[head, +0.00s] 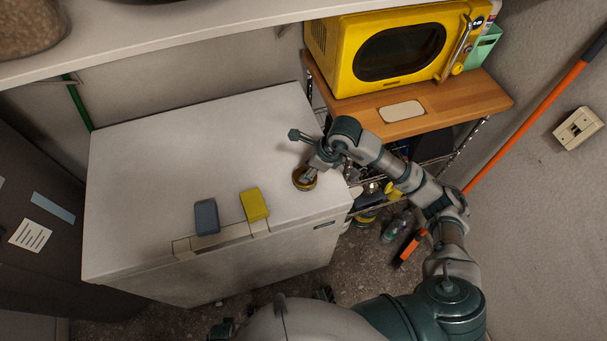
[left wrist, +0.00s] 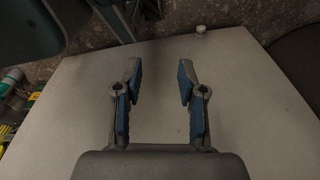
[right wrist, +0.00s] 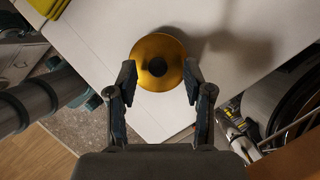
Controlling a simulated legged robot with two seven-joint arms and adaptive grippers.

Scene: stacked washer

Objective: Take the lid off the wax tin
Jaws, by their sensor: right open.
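The wax tin (head: 304,183) is a small round golden tin with a dark middle, standing on the white top of the washer near its right edge. In the right wrist view the tin (right wrist: 158,47) appears as a golden disc with a dark centre, between and just beyond the fingertips. I cannot tell the lid from the body. My right gripper (head: 310,171) is over the tin, with its open fingers (right wrist: 160,78) on either side; contact is unclear. My left gripper (left wrist: 158,72) is open and empty in the left wrist view, with a pale surface beyond it.
A yellow block (head: 254,205) and a grey block (head: 207,217) lie near the washer top's (head: 170,150) front edge. A yellow microwave (head: 390,50) stands on a wooden shelf (head: 480,96) at the right. A white shelf (head: 160,43) overhangs the back. The washer top's left side is clear.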

